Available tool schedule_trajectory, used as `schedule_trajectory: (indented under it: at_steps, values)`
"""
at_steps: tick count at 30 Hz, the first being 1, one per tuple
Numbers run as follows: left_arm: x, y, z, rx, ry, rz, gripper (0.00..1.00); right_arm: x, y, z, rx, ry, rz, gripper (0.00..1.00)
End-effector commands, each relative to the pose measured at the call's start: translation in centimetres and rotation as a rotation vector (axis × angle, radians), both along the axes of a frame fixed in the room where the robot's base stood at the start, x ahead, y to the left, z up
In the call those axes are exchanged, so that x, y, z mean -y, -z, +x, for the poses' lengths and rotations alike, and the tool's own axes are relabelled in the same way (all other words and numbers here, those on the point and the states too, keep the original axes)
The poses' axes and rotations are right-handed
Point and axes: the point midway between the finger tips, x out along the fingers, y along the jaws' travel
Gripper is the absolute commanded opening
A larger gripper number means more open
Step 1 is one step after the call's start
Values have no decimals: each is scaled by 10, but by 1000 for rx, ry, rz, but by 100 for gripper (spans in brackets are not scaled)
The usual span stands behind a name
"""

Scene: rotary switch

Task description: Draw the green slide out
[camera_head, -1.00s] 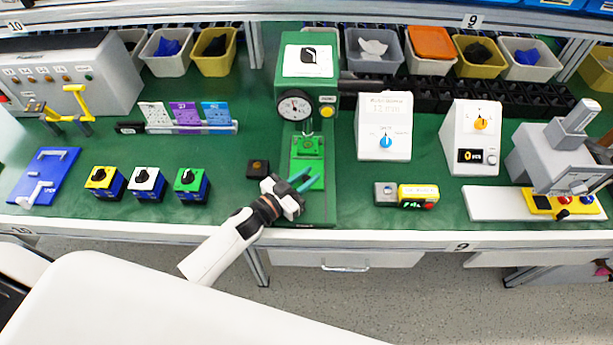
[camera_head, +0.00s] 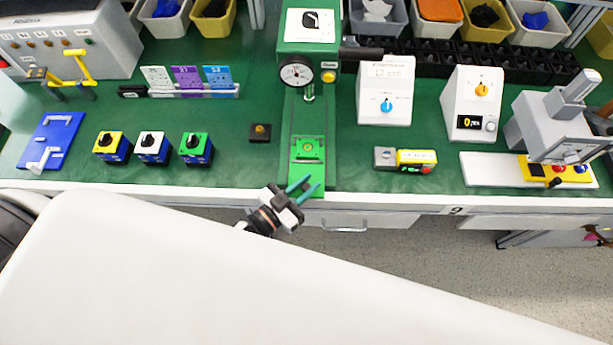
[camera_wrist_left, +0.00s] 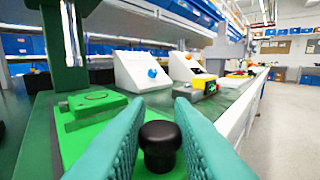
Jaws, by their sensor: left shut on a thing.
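The green slide (camera_head: 307,165) lies in the base of the green press (camera_head: 310,38) and reaches to the front edge of the table. In the left wrist view the slide (camera_wrist_left: 88,135) carries a raised green block (camera_wrist_left: 95,105) and a black knob (camera_wrist_left: 159,138) at its near end. My left gripper (camera_head: 303,187) is at the slide's front end, with its teal fingers on either side of the knob. It is shut on the knob, whose lower part and contact with the fingers are partly hidden. My right gripper is not in view.
A small black box with an orange button (camera_head: 260,131) stands left of the slide. Three switch boxes, including the green-topped one (camera_head: 196,147), stand farther left. A yellow and grey box (camera_head: 405,159) is to the right. The floor in front of the table edge is open.

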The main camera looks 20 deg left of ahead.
Motion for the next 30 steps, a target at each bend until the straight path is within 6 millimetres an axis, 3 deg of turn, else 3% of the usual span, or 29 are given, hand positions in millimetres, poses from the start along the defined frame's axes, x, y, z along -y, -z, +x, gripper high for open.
schedule_trajectory:
  at_steps: [2,3,7,15,19,30]
  values:
    - [2,3,-3,-5,5,-2,0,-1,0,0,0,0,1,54]
    - [2,3,-3,-5,5,-2,22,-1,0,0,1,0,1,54]
    - [2,3,-3,-5,5,-2,42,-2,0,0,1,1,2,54]
    - [1,2,-2,-4,3,-1,42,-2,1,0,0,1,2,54]
    - [-4,4,-11,-6,3,0,42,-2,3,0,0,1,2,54]
    - [-40,5,-78,-7,4,0,42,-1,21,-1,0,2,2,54]
